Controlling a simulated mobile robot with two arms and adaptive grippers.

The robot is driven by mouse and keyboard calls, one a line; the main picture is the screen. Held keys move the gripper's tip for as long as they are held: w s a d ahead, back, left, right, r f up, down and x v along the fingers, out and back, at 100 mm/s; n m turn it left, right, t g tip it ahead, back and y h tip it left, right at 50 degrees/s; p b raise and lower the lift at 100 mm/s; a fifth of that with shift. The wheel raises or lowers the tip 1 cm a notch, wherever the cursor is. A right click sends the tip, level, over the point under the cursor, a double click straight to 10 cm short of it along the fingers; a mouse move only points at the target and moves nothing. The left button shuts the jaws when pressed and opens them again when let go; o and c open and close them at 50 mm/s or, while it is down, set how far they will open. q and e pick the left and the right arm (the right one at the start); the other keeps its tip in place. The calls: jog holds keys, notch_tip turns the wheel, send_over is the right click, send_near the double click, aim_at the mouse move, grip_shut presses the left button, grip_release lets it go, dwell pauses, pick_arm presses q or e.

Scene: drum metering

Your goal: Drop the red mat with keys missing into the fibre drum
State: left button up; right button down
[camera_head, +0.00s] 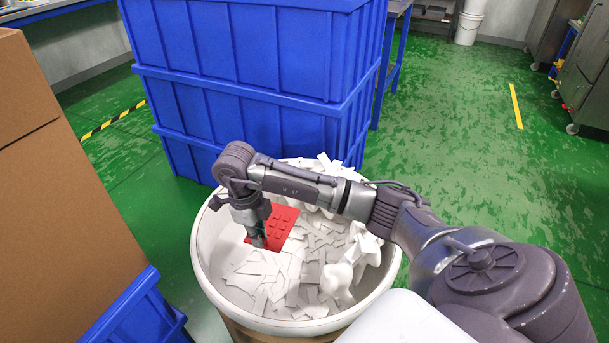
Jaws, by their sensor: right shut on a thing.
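The fibre drum (214,284) stands open in front of me, with a pale rim and a brown lower side. It is partly filled with white scraps and flat pieces. My right gripper (258,240) points down inside the drum's mouth, left of its middle. It is shut on the red mat (281,222), which shows raised red keys on its face. The gripper hides the mat's left part. I cannot tell whether the mat touches the white scraps below or which keys are missing. My left gripper is not in view.
Stacked blue crates (255,50) stand right behind the drum. A large cardboard box (60,220) and a blue bin (140,315) are at the left. My right arm reaches across from the lower right. Green floor (450,130) is clear to the right.

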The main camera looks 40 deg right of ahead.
dwell(0.3)
jog(key=c, duration=1.2)
grip_release()
jog(key=r, duration=0.4)
jog(key=w+r, duration=0.1)
jog(key=r, duration=0.6)
jog(key=shift+w+a+r, duration=0.15)
jog(key=shift+a+r, duration=0.2)
jog(key=shift+r, duration=0.05)
